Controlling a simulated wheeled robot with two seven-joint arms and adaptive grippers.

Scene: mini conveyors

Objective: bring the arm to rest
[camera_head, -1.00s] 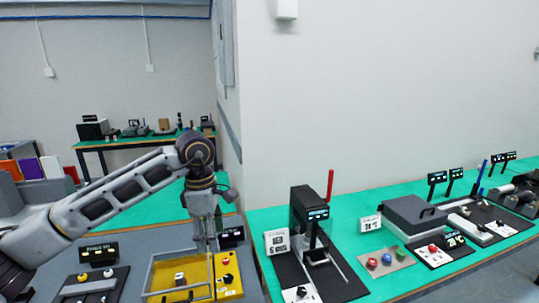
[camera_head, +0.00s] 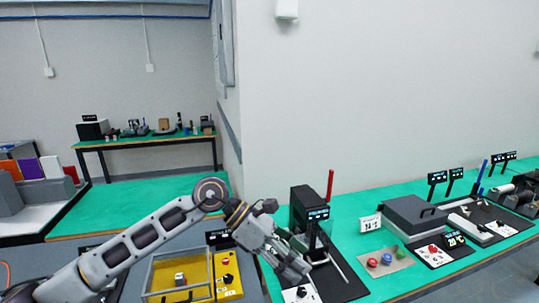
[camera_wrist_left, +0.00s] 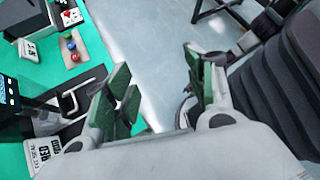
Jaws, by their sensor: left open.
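My left arm comes in from the left in the head view, bent at a joint above the grey bench. Its gripper (camera_head: 303,268) points down and to the right, in front of the black press-like machine on the green table. In the left wrist view the gripper (camera_wrist_left: 157,72) has its two dark green finger pads wide apart, with nothing between them. Beyond the pads I see floor and the table's edge. My right gripper does not show.
The black machine (camera_head: 304,208) with a red lever is close to the gripper. A grey lidded box (camera_head: 408,215) and round buttons (camera_head: 372,262) are farther right.

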